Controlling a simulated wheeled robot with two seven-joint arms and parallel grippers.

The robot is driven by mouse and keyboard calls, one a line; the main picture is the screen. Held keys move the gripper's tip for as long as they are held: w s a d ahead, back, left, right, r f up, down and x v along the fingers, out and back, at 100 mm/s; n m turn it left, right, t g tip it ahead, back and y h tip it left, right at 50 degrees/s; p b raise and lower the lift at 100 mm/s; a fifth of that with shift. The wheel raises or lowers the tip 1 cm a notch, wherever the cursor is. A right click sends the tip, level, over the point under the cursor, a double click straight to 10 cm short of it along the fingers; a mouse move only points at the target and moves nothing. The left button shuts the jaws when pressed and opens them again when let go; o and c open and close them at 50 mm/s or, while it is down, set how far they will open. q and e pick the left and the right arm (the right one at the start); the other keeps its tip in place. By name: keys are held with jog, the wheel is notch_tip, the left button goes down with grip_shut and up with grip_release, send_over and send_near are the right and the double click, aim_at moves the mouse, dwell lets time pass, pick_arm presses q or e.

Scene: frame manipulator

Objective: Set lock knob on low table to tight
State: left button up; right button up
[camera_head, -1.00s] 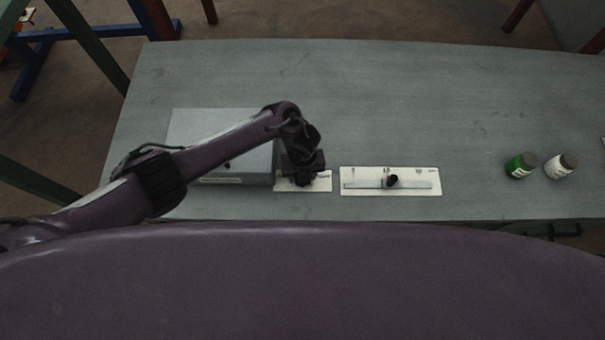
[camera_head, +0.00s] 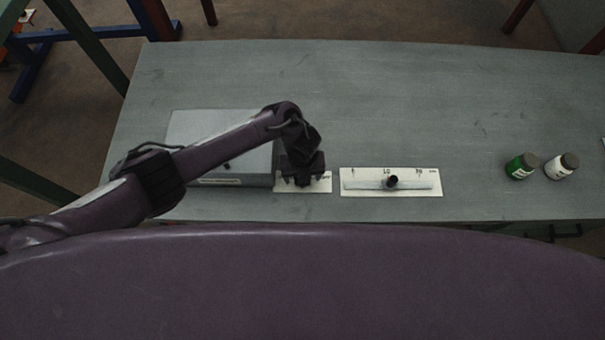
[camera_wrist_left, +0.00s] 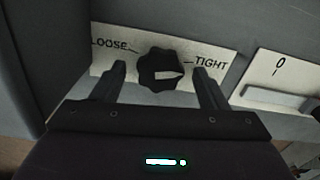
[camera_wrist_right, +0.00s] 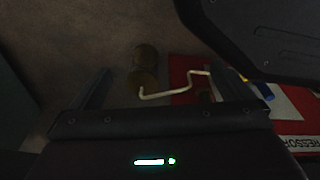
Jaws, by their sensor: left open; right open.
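The lock knob (camera_wrist_left: 161,71) is a black lobed knob on a white plate marked LOOSE and TIGHT, seen in the left wrist view. Its white pointer is turned right, towards the TIGHT side. My left gripper (camera_wrist_left: 159,72) is open, with one finger on each side of the knob; I cannot tell whether either finger touches it. In the head view the left gripper (camera_head: 303,181) covers the knob, and only parts of the white plate (camera_head: 321,186) show. My right gripper (camera_wrist_right: 165,84) is open in the right wrist view and outside the head view.
A grey box (camera_head: 222,128) stands left of the knob plate on the low table (camera_head: 420,90). A slider plate (camera_head: 350,188) lies close on the right. Green (camera_head: 517,167) and white (camera_head: 560,167) jars stand farther right. A bent rod (camera_wrist_right: 166,95) shows between my right fingers.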

pick_arm(q)
jog(key=shift+r, duration=0.1)
jog(key=shift+r, duration=0.25)
notch_tip(320, 180, up, 7)
jog(key=shift+p, duration=1.15)
jog(key=shift+r, duration=0.1)
pick_arm(e)
jog(key=s, duration=0.3)
jog(key=s+d+f, duration=0.1)
jog(key=shift+s+f, duration=0.1)
jog(key=shift+s, duration=0.2)
jog(key=shift+a, duration=0.1)
